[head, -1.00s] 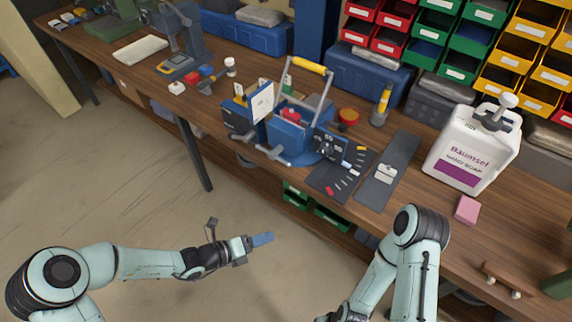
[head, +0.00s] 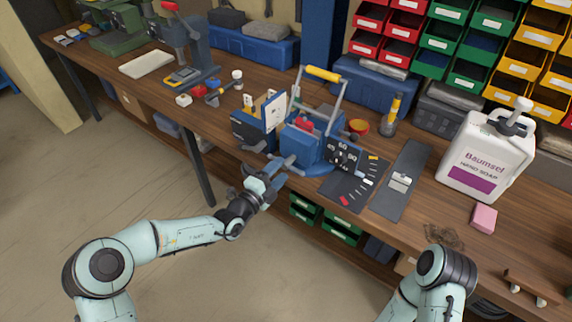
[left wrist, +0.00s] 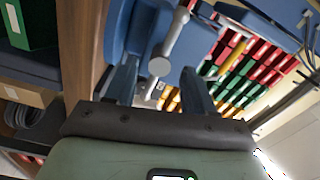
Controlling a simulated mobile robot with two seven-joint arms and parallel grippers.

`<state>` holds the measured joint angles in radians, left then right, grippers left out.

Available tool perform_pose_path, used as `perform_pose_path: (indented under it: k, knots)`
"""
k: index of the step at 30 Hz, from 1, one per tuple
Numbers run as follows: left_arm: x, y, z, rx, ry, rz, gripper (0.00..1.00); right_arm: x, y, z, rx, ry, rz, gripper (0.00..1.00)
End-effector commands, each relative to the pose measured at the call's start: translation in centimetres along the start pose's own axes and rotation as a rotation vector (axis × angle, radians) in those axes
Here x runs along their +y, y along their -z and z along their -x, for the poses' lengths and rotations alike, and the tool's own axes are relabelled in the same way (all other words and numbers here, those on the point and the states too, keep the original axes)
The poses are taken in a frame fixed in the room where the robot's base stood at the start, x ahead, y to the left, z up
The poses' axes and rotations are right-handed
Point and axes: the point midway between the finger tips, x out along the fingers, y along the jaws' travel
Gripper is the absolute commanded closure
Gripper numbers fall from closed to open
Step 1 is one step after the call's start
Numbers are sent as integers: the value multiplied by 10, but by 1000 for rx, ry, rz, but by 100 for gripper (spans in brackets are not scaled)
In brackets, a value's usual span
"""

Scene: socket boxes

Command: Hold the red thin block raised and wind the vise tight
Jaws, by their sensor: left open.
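The blue vise (head: 309,150) stands at the front edge of the workbench, with its bar handle (head: 284,164) sticking out at the front. A small red piece (head: 304,124) shows at the top of the vise; I cannot tell if it is the thin block or whether the jaws grip it. My left gripper (head: 268,176) is open just in front of the handle. In the left wrist view the rounded handle end (left wrist: 160,66) shows between my spread fingers (left wrist: 160,84); contact cannot be told. My right gripper is out of view.
A dark mat with small pieces (head: 350,188) lies right of the vise, beside a grey strip (head: 402,180). A soap canister (head: 486,155) and pink block (head: 484,217) stand farther right. A yellow-handled frame (head: 323,75) rises behind the vise.

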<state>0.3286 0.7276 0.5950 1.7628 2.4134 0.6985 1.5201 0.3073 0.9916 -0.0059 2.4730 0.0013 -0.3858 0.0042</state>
Motion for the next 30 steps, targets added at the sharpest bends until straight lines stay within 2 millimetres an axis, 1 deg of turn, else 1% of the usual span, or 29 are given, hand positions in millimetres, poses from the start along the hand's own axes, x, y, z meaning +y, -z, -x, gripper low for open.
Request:
perform_pose_path:
  k: [1, 3, 7, 12, 19, 20, 21, 23, 24, 25, 30]
  knots:
    - [0, 1, -10, 1, 1, 0, 46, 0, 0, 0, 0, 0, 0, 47]
    - [0, 0, -20, 1, 0, 0, 46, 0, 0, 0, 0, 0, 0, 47]
    - [0, 0, -34, 0, -1, -1, 46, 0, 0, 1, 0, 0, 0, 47]
    - [1, 0, -40, 0, -2, -1, 46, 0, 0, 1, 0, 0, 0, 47]
    - [1, 0, -40, 0, -2, -2, 46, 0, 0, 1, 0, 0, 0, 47]
    - [1, 0, -40, 0, -2, -2, 53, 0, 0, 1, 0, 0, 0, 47]
    - [1, 0, -40, 0, -2, -2, 66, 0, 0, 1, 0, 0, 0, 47]
    - [1, 0, -40, 0, -2, -2, 85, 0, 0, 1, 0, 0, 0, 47]
    - [1, 0, -40, 0, -2, -2, 98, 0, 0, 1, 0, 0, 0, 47]
    - [1, 0, -40, 0, -2, -2, 100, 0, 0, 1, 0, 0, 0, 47]
    - [1, 0, -40, 0, -3, -6, 100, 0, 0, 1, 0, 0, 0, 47]
